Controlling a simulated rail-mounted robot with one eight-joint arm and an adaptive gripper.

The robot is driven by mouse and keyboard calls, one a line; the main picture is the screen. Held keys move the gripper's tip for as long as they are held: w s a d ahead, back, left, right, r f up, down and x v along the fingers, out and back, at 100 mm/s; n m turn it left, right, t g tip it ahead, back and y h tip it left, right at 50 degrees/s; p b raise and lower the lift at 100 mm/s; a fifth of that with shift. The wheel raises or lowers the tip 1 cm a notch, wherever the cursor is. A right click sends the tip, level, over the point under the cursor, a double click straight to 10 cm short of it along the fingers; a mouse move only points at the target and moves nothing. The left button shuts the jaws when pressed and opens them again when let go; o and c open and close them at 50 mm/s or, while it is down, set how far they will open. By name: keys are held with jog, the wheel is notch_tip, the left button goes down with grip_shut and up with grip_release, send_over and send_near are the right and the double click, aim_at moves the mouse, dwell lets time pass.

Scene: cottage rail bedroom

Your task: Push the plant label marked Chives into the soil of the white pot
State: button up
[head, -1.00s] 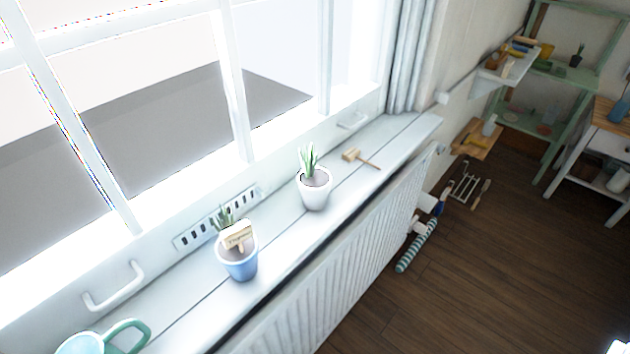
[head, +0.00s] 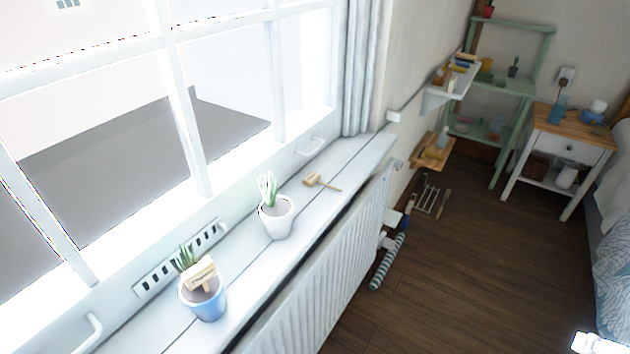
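The white pot (head: 277,223) stands upright on the windowsill with soil and a green plant in it. No label shows in its soil. A wooden plant label (head: 313,180) lies on the sill beyond the white pot, its stick pointing right. Its marking cannot be read, so I cannot tell if it says Chives. A second wooden label (head: 199,273) stands in the blue pot (head: 207,305), nearer to me; its writing is too small to read.
The sill (head: 345,165) is narrow, with a window behind and a white radiator (head: 318,273) below its front edge. A handle (head: 311,146) sticks up behind the loose label. A wall shelf (head: 452,88), green rack and side table stand farther off. Wooden floor is open at right.

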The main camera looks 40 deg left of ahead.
jog(key=w+a+r+n+g+y+p, duration=0.15)
jog(key=w+a+r+n, duration=0.25)
jog(key=w+a+r, duration=0.4)
jog(key=w+a+r+n+g+p, duration=0.2)
jog(key=w+a+r+n+p, duration=0.15)
jog(key=w+a, duration=0.45)
jog(key=n+g+h+p, duration=0.2)
jog(key=n+g+p, duration=0.2)
jog(key=n+p, duration=0.5)
send_over(315, 178)
jog(key=b, duration=0.2)
jog(key=f, duration=0.5)
jog(key=f+n, duration=0.1)
jog(key=f, duration=0.4)
jog(key=f+n, duration=0.1)
jog(key=f, duration=0.4)
jog(key=shift+s+a+y, duration=0.2)
jog(key=shift+s+y, duration=0.05)
jog(key=shift+w+d+f, duration=0.1)
jog(key=shift+f, duration=1.2)
jog(key=shift+w+d+f, duration=0.1)
jog(key=shift+f, duration=1.2)
jog(key=c, duration=0.8)
